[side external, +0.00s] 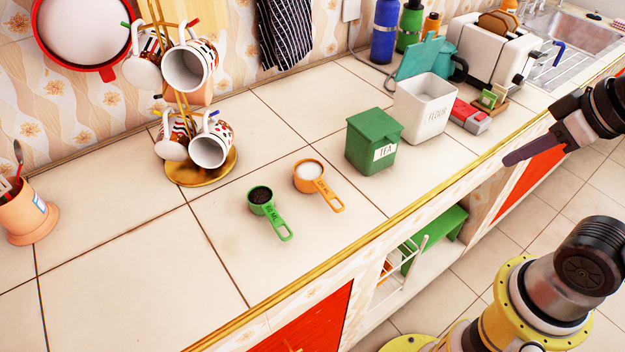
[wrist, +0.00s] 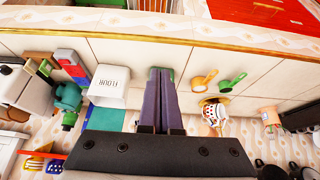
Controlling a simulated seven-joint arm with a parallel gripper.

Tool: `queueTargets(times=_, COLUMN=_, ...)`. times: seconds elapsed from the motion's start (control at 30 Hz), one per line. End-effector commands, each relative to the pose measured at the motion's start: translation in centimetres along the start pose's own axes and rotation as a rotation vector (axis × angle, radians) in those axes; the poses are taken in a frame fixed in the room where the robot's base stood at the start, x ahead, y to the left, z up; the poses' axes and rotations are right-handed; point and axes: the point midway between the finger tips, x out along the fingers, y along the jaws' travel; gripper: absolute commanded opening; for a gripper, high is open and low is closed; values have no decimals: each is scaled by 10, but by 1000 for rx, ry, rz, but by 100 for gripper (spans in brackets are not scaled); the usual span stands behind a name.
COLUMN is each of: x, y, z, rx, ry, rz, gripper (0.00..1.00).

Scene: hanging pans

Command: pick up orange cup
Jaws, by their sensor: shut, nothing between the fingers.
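The orange cup (side external: 309,177) is a measuring cup with white contents. It rests on the tiled counter with its flat handle pointing to the lower right. In the wrist view the orange cup (wrist: 199,84) lies to the right of my fingers. My gripper (side external: 508,161) is at the right of the side view, beyond the counter's front edge and well apart from the cup. In the wrist view my gripper (wrist: 161,70) shows its two dark fingers together, with nothing between them.
A green measuring cup (side external: 262,197) with dark contents lies left of the orange one. The green TEA box (side external: 374,141) and white FLOUR box (side external: 424,106) stand to its right. A mug stand (side external: 200,168) is behind. The front left counter is clear.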

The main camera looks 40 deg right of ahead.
Motion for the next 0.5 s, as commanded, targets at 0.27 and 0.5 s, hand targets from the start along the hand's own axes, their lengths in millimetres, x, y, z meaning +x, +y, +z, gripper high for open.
queueTargets(times=0.27, x=0, y=0, z=0, rx=0, ry=0, rz=0, gripper=0)
queueTargets(times=0.5, x=0, y=0, z=0, rx=0, ry=0, rz=0, gripper=34)
